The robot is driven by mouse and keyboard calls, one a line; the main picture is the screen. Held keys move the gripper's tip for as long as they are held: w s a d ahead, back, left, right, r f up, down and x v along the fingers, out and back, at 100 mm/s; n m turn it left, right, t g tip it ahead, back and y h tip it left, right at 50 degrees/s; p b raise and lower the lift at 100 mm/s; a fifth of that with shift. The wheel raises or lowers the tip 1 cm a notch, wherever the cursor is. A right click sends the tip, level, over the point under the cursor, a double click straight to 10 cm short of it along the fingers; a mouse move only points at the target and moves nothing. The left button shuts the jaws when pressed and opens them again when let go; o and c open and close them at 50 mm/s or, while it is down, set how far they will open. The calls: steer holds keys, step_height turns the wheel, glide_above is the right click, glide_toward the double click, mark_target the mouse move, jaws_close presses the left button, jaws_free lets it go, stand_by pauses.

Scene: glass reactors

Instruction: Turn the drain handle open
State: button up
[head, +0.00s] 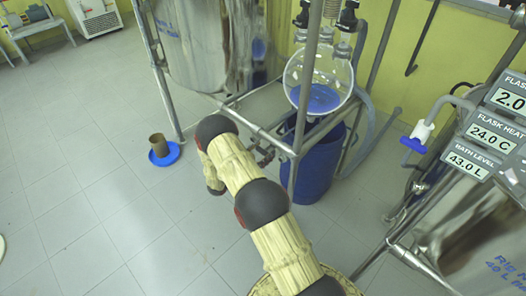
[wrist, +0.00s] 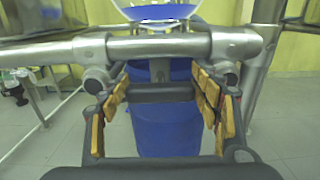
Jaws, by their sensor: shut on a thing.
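My gripper (wrist: 161,95) shows in the wrist view, with wood-coloured pads to the left and right. Its pads are closed on the two ends of a short dark horizontal bar (wrist: 160,91), which looks like the drain handle. The bar sits just below a steel frame rail (wrist: 150,47). The round glass flask with blue liquid (head: 320,85) is above it in the head view. My arm hides most of the gripper and handle there, so the handle's turn angle cannot be told.
A blue tub (head: 316,165) stands under the flask, and it also shows behind the bar in the wrist view (wrist: 165,130). A white valve with a blue lever (head: 415,143) is at the right, apart from my gripper. Steel vessels flank the frame. Open floor lies left.

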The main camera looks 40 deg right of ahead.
steer(key=shift+c, duration=0.9)
steer(key=n, duration=0.2)
steer(key=n+p, duration=0.1)
steer(key=shift+w+r+n, duration=0.1)
steer(key=shift+w+n, duration=0.1)
steer(key=shift+n, duration=0.2)
steer(key=n+p, duration=0.1)
steer(key=n, duration=0.3)
steer(key=shift+w, duration=0.15)
steer(key=n, duration=0.2)
steer(key=n+p, duration=0.1)
steer(key=n, duration=0.2)
steer(key=shift+w+f+n, duration=0.15)
steer(key=shift+f+n, duration=0.2)
steer(key=shift+n, duration=0.05)
steer(key=shift+f+n+p, duration=0.15)
steer(key=shift+n+p, duration=0.2)
steer(key=shift+n, duration=1.55)
steer(key=o, duration=1)
